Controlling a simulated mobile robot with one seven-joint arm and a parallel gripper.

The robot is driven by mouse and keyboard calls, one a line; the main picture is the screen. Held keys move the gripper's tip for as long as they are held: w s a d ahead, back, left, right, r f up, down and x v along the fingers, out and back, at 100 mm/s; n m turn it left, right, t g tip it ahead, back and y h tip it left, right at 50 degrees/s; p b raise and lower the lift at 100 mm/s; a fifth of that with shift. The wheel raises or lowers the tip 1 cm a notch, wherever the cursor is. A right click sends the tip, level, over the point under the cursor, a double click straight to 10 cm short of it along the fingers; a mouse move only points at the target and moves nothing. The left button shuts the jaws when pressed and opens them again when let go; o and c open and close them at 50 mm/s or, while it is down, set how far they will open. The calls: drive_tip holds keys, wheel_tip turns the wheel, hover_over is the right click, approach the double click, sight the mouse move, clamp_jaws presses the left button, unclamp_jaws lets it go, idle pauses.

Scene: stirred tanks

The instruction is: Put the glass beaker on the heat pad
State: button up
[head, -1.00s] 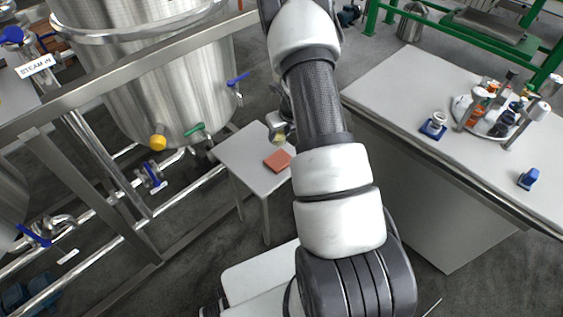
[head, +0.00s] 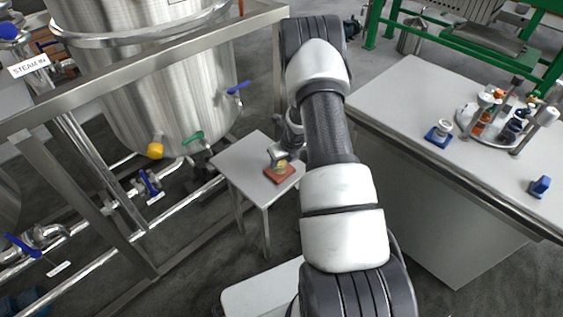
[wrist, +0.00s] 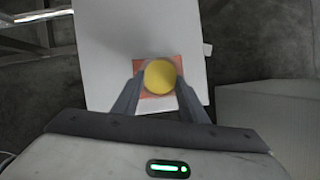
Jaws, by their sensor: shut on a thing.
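My gripper (wrist: 160,88) is shut on the glass beaker, whose round yellow content (wrist: 160,76) shows between the fingers in the wrist view. In the head view the small yellowish beaker (head: 282,167) is over the heat pad, upright as far as I can tell. The heat pad is a reddish square (head: 272,179) on a small light table (head: 237,159); its edge also shows around the beaker in the wrist view (wrist: 142,92). I cannot tell whether the beaker touches the pad. My gripper in the head view (head: 281,157) is partly hidden by my arm.
A large steel tank (head: 180,95) with coloured valves and a steel frame stand to the left. A long white bench (head: 400,85) at the right holds a round rack of bottles (head: 485,135) and blue items. The small table is otherwise clear.

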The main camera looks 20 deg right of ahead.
drive_tip(key=shift+f, duration=0.1)
drive_tip(key=shift+f, duration=0.15)
drive_tip(key=o, duration=1.2)
drive_tip(key=shift+r, duration=0.2)
